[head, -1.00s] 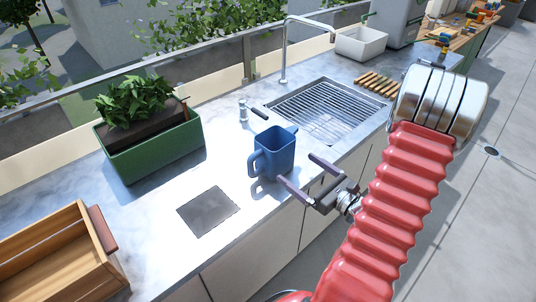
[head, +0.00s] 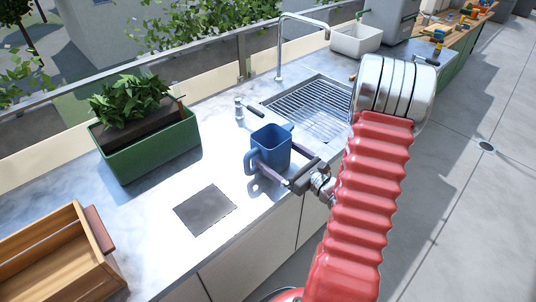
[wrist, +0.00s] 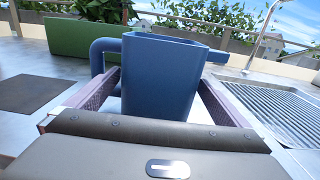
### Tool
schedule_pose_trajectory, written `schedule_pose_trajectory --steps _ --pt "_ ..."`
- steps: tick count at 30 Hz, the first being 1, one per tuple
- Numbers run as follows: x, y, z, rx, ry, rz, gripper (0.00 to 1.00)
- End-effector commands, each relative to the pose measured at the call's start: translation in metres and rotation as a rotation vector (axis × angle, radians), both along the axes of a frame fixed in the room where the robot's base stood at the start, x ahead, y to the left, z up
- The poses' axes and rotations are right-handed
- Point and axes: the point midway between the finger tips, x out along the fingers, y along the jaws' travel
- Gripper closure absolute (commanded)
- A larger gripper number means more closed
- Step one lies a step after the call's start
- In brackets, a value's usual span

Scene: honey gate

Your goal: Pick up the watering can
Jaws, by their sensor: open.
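The blue watering can (head: 271,147) stands upright on the counter, left of the sink, with its handle on the left and its spout on the right. My gripper (head: 270,160) is open, with one finger on either side of the can's body. In the wrist view the can (wrist: 160,78) sits between the two fingers of my gripper (wrist: 160,90). The left finger lies by the handle, and the right finger lies under the spout side. I cannot tell whether either finger touches the can. The can's lowest part is hidden behind the gripper's palm.
A green planter (head: 150,147) stands behind left of the can. A sink with a rack (head: 315,108) and tall tap (head: 281,50) lies to the right. A dark square plate (head: 205,210) and a wooden crate (head: 50,255) lie to the left. A small soap dispenser (head: 239,110) stands behind the can.

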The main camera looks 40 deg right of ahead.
Motion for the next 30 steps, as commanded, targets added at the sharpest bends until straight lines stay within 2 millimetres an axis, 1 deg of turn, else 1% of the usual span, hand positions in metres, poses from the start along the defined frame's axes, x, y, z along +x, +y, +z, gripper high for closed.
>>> schedule_pose_trajectory --steps 1,3,14,17,20,27,30 --pt "0.005 0.002 0.0 0.0 -0.001 0.002 0.0" --pt "0.009 0.002 0.0 0.0 -0.001 0.001 0.0" --pt "0.01 0.002 0.0 0.0 -0.001 0.001 0.0" --pt "0.014 0.004 0.001 0.0 -0.001 0.003 0.0" --pt "0.023 0.005 0.002 0.0 -0.001 0.004 0.0" --pt "0.052 0.01 0.005 0.0 -0.001 0.004 0.0" --pt "0.06 0.012 0.005 0.0 -0.001 0.004 0.0"
